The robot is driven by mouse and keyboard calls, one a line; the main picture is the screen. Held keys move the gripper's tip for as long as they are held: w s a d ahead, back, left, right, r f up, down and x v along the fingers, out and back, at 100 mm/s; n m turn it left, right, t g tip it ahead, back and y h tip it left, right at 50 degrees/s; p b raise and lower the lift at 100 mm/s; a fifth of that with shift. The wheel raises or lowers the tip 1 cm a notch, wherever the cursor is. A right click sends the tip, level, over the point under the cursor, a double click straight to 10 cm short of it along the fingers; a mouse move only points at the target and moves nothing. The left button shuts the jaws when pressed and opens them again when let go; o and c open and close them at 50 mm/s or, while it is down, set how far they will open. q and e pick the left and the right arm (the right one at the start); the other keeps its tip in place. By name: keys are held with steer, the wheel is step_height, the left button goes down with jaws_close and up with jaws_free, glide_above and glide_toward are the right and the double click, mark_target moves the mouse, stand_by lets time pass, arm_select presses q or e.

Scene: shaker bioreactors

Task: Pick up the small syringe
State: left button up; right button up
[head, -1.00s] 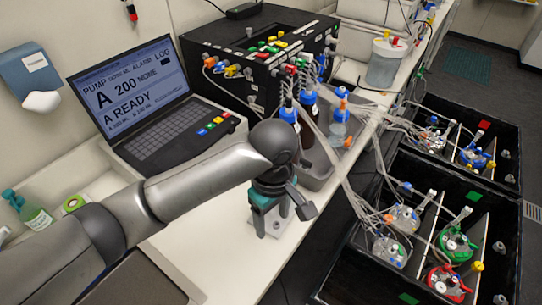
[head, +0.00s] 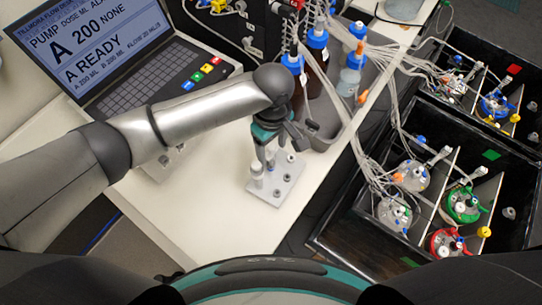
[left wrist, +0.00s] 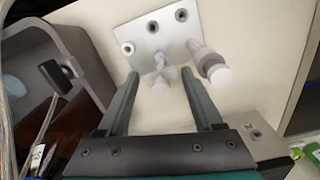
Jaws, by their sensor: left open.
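A pale grey plate with holes (head: 290,185) lies on the white bench and holds two upright syringes. It also shows in the left wrist view (left wrist: 138,32). The slimmer syringe (left wrist: 160,88) looks like the small one; it stands between my left fingers in the left wrist view, with a gap on each side. The thicker syringe (left wrist: 212,68), with a pale top, stands just right of the right fingertip; its white top shows in the head view (head: 256,169). My left gripper (head: 270,147) is open and points down over the plate. My right gripper is out of view.
A grey tray (head: 325,128) with blue-capped bottles (head: 317,42) stands close behind the gripper. A laptop (head: 130,85) is at the left. Tubes run to black boxes (head: 345,235) with flasks at the right.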

mark_target(272, 159)
arm_select(q)
steer(key=shift+f, duration=3.2)
steer(key=shift+c, duration=0.4)
jaws_close()
steer(key=shift+r, duration=0.1)
